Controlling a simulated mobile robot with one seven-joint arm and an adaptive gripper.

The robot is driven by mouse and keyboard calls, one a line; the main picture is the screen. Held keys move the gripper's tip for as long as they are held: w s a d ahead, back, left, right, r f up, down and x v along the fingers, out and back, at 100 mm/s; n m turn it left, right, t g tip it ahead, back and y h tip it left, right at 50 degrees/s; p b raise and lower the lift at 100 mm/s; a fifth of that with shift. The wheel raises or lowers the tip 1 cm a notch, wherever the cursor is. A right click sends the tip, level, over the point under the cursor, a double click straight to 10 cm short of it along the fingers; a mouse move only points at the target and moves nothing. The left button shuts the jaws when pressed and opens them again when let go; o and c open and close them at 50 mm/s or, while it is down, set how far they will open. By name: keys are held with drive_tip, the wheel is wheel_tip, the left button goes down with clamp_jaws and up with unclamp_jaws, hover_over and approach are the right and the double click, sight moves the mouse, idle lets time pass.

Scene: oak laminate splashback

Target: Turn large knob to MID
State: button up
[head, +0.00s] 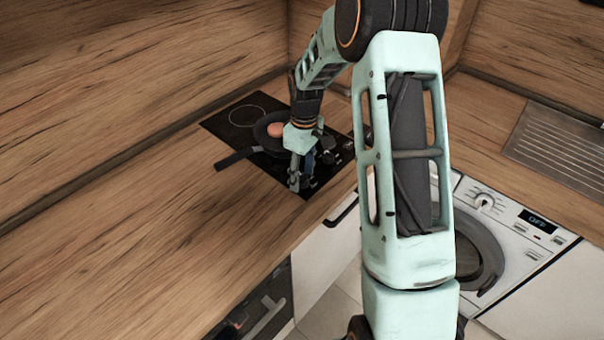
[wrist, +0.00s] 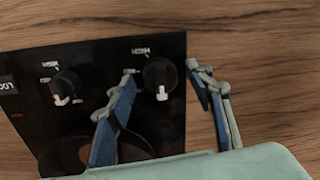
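The black hob (head: 228,128) has dark round knobs on its front control strip. In the wrist view, one knob (wrist: 160,72) looks slightly larger than the knob to its left (wrist: 66,82). Each has a white pointer facing the bottom of the picture, and small pale markings sit above them, too small to read. My gripper (wrist: 164,80) is open, with one blue-padded finger on each side of the larger-looking knob. I cannot tell whether the fingers touch it. In the head view my gripper (head: 300,184) is low over the hob's front right, hiding part of the strip.
A dark pan (head: 264,128) with a round orange-brown item (head: 276,130) stands on the hob, its handle pointing left. A washing machine (head: 510,230) with its own dial and an "OFF" display is at right, near a metal drainer (head: 565,145). The wooden worktop (head: 130,220) at left is clear.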

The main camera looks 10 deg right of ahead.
drive_tip(key=c, duration=1.1)
drive_tip(key=shift+c, duration=0.2)
drive_tip(key=m+b, duration=0.2)
drive_tip(key=m, duration=0.2)
drive_tip(key=shift+f, duration=0.1)
drive_tip(key=m+b, duration=0.2)
drive_tip(key=m, duration=0.4)
drive_tip(key=m+b, duration=0.1)
drive_tip(key=m, duration=0.4)
drive_tip(key=shift+t, duration=0.4)
drive_tip(key=m, duration=0.4)
drive_tip(key=shift+s, duration=0.1)
drive_tip(key=shift+m, duration=0.5)
